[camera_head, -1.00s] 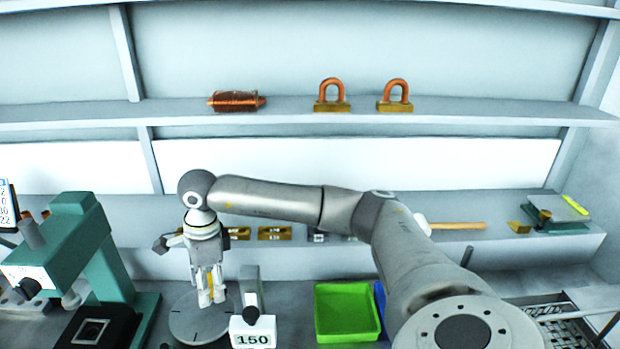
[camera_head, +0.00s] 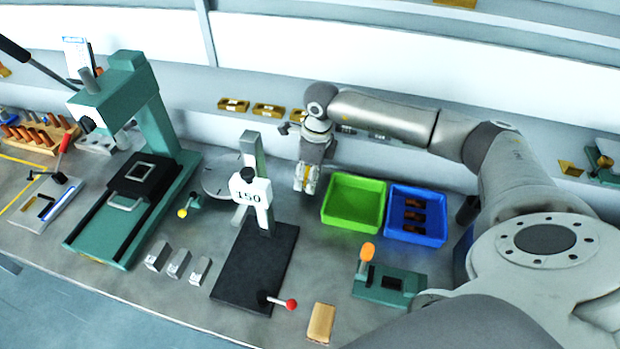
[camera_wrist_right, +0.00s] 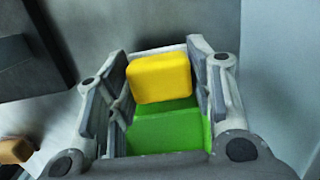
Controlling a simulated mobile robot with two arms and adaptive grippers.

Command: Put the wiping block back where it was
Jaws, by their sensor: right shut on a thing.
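My right gripper (camera_head: 305,185) points down over the grey bench, between the stand marked 150 and the green bin. In the right wrist view my right gripper (camera_wrist_right: 158,90) is shut on a yellow block, the wiping block (camera_wrist_right: 158,78), with a finger on either side. In the head view the fingers mostly hide the block. Green shows beneath it in the wrist view; it looks like the bin behind. My left gripper is not in view.
The green bin (camera_head: 353,226) and blue bin (camera_head: 418,240) stand right of my gripper. The stand marked 150 (camera_head: 252,195) has a black base (camera_head: 245,277). A tan block (camera_head: 321,323) lies at the front. A green press (camera_head: 150,100) stands left.

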